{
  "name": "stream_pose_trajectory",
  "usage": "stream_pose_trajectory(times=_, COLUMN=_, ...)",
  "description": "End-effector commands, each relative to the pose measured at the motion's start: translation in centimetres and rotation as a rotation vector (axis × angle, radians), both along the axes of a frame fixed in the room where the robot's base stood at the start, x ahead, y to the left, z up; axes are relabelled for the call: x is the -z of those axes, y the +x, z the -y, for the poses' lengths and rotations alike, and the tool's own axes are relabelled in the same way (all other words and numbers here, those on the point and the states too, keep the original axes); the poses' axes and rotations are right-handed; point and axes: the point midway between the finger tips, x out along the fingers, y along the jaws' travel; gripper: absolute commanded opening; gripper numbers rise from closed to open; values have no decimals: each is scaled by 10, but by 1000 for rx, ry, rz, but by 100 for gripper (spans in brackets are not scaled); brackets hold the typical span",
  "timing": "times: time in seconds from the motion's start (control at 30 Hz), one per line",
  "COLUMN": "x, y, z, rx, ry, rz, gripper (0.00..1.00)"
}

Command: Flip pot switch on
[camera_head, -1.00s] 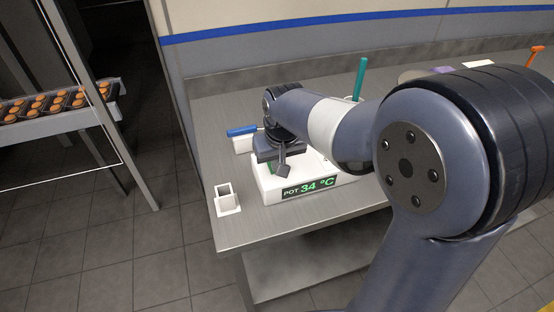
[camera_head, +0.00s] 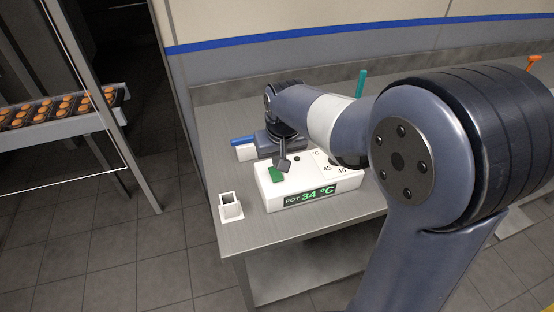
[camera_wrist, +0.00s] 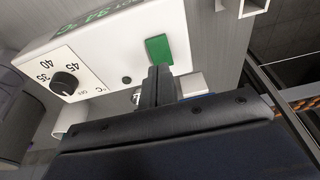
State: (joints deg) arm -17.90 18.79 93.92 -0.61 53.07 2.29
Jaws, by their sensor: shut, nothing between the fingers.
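The white pot control box (camera_head: 318,187) stands on the steel bench and reads "POT 34 °C" on its display (camera_head: 310,196). A green switch (camera_head: 276,174) is on its top at the left end. It also shows in the wrist view (camera_wrist: 158,50) as a green rectangle. My gripper (camera_head: 284,165) is shut and empty, just behind the switch. In the wrist view its fingertips (camera_wrist: 158,72) are close to the switch's near edge; I cannot tell whether they touch. A small dark round spot (camera_wrist: 127,80) sits beside the switch. The black dial knob (camera_wrist: 65,83) is by the temperature numbers.
A white square holder (camera_head: 230,207) stands left of the box near the bench edge. A teal upright handle (camera_head: 361,83) stands farther back. A rack of round biscuits (camera_head: 60,108) is at the far left.

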Motion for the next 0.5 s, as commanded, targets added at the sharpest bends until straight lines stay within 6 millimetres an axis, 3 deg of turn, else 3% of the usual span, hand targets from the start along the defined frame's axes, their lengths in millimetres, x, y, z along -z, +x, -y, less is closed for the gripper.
stream_pose_trajectory(times=0.03, x=-16, y=0, z=1, rx=1, ry=1, rz=1, gripper=0)
stream_pose_trajectory(times=0.5, x=-87, y=-39, z=12, rx=0, ry=1, rz=3, gripper=0)
